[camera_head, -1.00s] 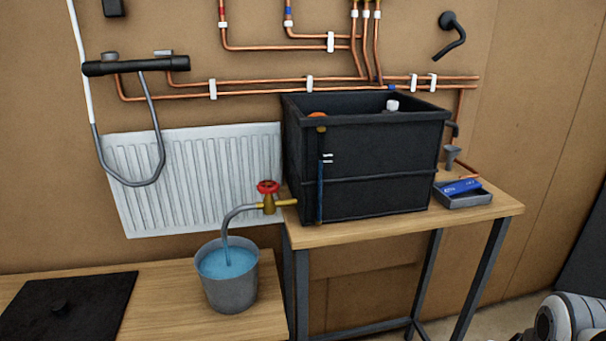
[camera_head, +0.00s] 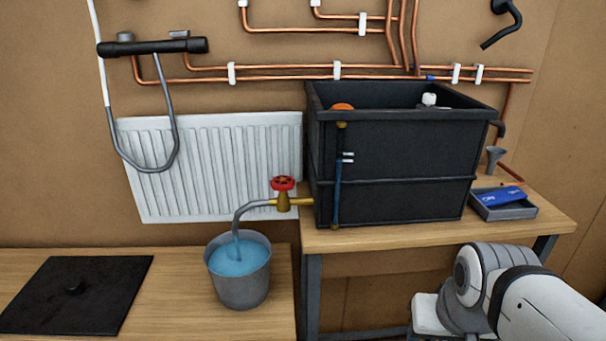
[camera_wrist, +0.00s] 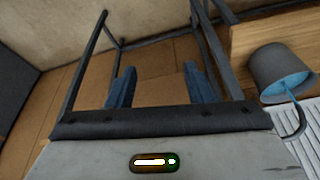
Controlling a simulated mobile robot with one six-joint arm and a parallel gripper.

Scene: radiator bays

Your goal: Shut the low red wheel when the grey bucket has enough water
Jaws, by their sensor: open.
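The low red wheel (camera_head: 283,183) sits on a brass valve at the lower left of the black tank (camera_head: 400,160). A grey spout (camera_head: 245,207) curves from the valve down into the grey bucket (camera_head: 241,283). Water (camera_head: 238,256) runs from the spout, and the blue surface stands a little below the rim. The bucket also shows in the wrist view (camera_wrist: 275,72), at the right edge. My gripper (camera_wrist: 157,88) shows there as two blue fingers, apart and empty, away from wheel and bucket. In the head view my arm is at the lower right; the gripper is out of frame.
The tank stands on a wooden table (camera_head: 350,238) with dark metal legs. A grey tray (camera_head: 503,208) with a blue packet is at its right. A black lid (camera_head: 75,295) lies on the low bench (camera_head: 180,285). A white radiator (camera_head: 210,165) hangs behind the bucket.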

